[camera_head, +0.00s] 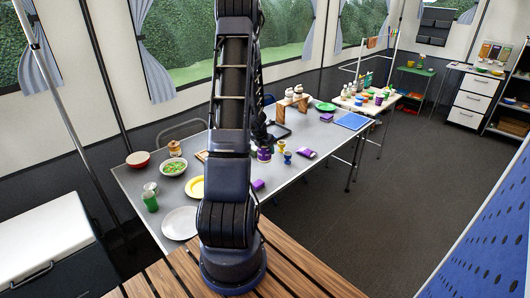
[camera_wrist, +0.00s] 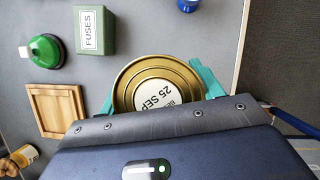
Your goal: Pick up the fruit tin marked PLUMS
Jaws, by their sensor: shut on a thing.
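In the wrist view the teal fingers of my gripper (camera_wrist: 158,90) are on either side of a round tin (camera_wrist: 134,74), shut on it. I see the tin's gold top from above, with a white label reading "25 SEP"; its side and any fruit name are hidden. In the head view a purple and white tin (camera_head: 264,154) stands on the grey table (camera_head: 320,134) just right of my arm, near its end; my fingers are not clear there. No PLUMS marking is readable in either view. I cannot tell whether the tin is clear of the table.
In the wrist view a green FUSES box (camera_wrist: 96,30), a green round object (camera_wrist: 45,51), a wooden tray (camera_wrist: 58,110) and a blue item (camera_wrist: 188,4) lie around the tin. In the head view a purple packet (camera_head: 306,153) and yellow cup (camera_head: 281,146) are close by.

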